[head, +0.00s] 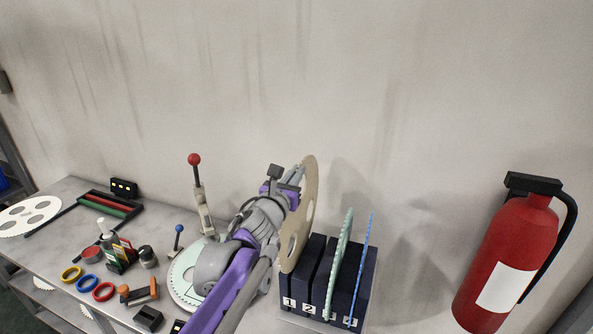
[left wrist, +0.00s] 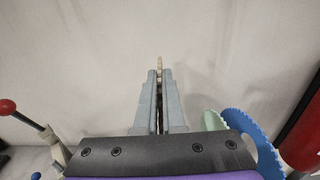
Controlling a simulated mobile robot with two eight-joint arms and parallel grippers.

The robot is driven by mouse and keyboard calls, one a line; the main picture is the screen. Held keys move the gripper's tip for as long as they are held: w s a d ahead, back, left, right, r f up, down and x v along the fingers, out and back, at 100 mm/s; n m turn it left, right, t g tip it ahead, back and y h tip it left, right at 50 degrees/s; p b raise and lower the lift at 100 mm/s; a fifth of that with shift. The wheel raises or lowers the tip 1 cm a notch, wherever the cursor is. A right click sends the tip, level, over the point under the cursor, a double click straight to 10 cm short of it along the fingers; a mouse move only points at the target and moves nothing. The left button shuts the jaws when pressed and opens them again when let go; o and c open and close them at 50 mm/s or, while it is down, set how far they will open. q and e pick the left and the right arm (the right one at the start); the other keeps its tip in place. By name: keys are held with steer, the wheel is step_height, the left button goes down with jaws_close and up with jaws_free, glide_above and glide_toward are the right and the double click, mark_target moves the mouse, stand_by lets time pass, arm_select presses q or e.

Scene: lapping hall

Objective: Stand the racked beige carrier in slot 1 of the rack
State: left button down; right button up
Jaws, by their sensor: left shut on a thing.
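The beige carrier (head: 309,193), a thin disc with holes, is upright and nearly edge-on. My left gripper (head: 297,187) is shut on it near its upper part. In the left wrist view the fingers (left wrist: 159,100) are closed around its thin edge (left wrist: 159,64). The dark rack (head: 317,248) has slots numbered from 1 at the left to 4 at the right. The carrier's lower edge is at the slot 1 end of the rack; I cannot tell whether it is inside the slot. My right gripper is not in view.
A mint carrier (head: 345,245) stands around slot 3 and a blue one (head: 366,252) in slot 4. A red fire extinguisher (head: 507,262) stands at the right. A red-knobbed lever (head: 195,161) and a pale toothed disc (head: 182,278) are left of my arm.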

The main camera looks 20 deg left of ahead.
mark_target(280, 248)
arm_select(q)
steer(key=shift+f, duration=7.25)
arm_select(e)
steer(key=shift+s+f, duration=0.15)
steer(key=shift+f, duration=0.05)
arm_select(q)
steer(key=c, duration=0.9)
jaws_free()
steer(key=shift+c, duration=0.2)
steer(key=s+b, duration=0.1)
steer(key=s, duration=1)
steer(key=shift+a, duration=0.15)
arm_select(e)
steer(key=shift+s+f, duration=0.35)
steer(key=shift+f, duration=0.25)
